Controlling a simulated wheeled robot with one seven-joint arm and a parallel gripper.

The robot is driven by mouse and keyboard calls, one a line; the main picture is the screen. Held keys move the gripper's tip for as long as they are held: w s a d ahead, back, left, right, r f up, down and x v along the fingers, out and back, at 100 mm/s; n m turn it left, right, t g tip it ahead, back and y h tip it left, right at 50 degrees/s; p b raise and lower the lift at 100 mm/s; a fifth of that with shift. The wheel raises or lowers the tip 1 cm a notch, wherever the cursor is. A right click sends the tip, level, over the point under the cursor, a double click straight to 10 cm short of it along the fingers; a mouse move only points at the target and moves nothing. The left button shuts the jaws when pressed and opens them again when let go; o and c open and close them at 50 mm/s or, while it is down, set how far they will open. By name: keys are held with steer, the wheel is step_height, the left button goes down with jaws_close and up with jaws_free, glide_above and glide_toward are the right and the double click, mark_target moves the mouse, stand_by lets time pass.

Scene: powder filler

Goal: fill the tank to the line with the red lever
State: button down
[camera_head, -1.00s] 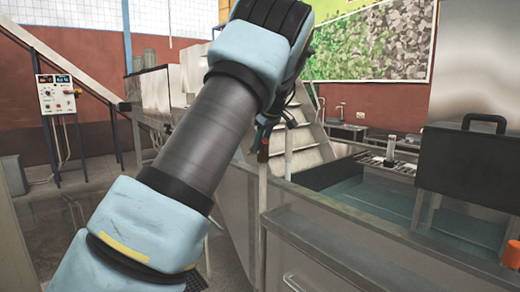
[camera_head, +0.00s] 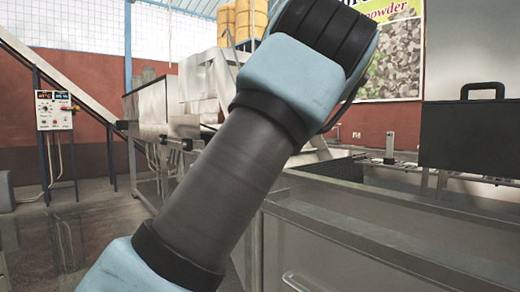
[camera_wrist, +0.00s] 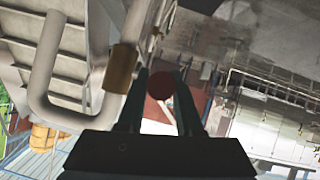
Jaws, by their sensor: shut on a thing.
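In the wrist view a dark red round knob (camera_wrist: 161,85), apparently the end of the red lever, sits between the two dark fingers of my gripper (camera_wrist: 158,90). The gripper is shut on it. The rest of the lever is not clearly visible. In the head view my arm crosses the middle and my gripper is out of frame. I cannot tell for sure which vessel is the tank, and no fill line shows.
In the head view a metal counter (camera_head: 350,215) stands at right, with a dark box (camera_head: 462,135) behind it. A control panel (camera_head: 54,110) stands at far left. Yellow barrels (camera_head: 242,20) are at the back. A thick bent pipe (camera_wrist: 42,85) shows in the wrist view.

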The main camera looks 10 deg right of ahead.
steer(key=shift+f+t+b, duration=0.45)
steer(key=shift+t+b, duration=0.05)
steer(key=shift+b, duration=0.95)
steer(key=c, duration=0.6)
jaws_free()
steer(key=b+v, duration=0.1)
steer(key=v, duration=1)
steer(key=shift+d, duration=0.1)
